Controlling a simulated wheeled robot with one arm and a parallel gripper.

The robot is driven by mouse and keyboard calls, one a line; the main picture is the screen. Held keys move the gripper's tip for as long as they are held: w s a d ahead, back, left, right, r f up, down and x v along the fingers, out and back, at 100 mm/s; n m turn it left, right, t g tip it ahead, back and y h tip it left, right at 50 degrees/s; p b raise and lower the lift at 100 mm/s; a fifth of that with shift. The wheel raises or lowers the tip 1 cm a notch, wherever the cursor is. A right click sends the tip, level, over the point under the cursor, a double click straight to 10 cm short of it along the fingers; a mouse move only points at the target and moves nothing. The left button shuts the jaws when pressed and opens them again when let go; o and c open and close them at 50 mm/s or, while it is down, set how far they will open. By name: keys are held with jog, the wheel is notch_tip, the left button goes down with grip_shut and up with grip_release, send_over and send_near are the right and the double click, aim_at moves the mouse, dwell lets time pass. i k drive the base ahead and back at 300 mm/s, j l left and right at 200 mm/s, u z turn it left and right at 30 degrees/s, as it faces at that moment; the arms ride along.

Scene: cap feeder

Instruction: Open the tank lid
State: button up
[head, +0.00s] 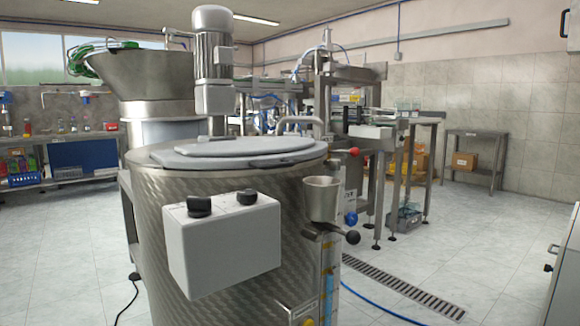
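The tank (160,215) is a large metal cylinder in the middle foreground of the head view. Its flat grey lid (225,149) lies level on the top and looks closed. A darker piece, perhaps a grip or latch (298,160), shows at the lid's front right edge. A curved metal tube (303,121) rises behind the lid at the right. My gripper is not in the head view, so its state does not show.
A white control box (225,250) with two black knobs juts from the tank's front. A metal cup (322,198) and a valve with a black knob (352,237) stick out at the right. A motor (212,50) stands above the lid's rear. Open floor (500,235) lies right.

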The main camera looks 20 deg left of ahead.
aim_at(272, 153)
jog(key=u, duration=1.05)
jog(key=k+j+u, duration=0.25)
